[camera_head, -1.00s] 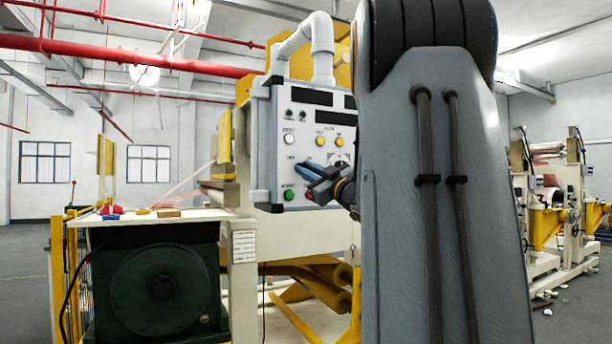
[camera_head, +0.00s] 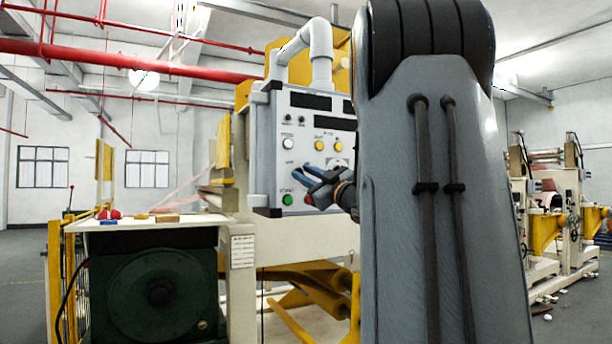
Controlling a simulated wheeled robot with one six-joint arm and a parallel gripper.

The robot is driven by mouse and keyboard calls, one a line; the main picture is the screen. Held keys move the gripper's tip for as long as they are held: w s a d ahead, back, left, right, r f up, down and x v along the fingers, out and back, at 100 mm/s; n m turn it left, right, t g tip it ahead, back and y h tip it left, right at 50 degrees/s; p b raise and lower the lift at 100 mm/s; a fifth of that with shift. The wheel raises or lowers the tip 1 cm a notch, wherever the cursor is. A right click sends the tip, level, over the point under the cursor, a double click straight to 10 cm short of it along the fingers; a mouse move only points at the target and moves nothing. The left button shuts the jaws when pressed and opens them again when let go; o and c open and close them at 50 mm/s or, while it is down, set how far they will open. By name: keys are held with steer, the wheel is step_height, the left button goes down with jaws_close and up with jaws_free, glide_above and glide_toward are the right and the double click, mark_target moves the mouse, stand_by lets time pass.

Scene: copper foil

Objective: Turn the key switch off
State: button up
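A light grey control panel (camera_head: 284,101) stands upright at the middle of the view, with dark displays, knobs and coloured buttons. My gripper (camera_head: 298,169) is in front of its lower part, with two blue fingers pointing left toward the panel face. The fingers look a little apart, and I see nothing between them. A pale round plate (camera_head: 338,162) shows just above the gripper, partly covered by my arm; I cannot tell whether it is the key switch. Whether the fingers touch the panel is unclear. My grey arm hides the panel's right side.
A green button (camera_head: 287,199) and a red button (camera_head: 308,199) sit just below the fingers. Two yellow buttons (camera_head: 319,146) are above them. A table (camera_head: 135,226) with small items stands at left over a dark green machine (camera_head: 140,280). Other machinery (camera_head: 540,215) stands at right.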

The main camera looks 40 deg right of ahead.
steer(key=b+v, duration=0.2)
steer(key=v, duration=0.5)
steer(key=shift+s+f, duration=0.15)
steer(key=shift+s, duration=0.25)
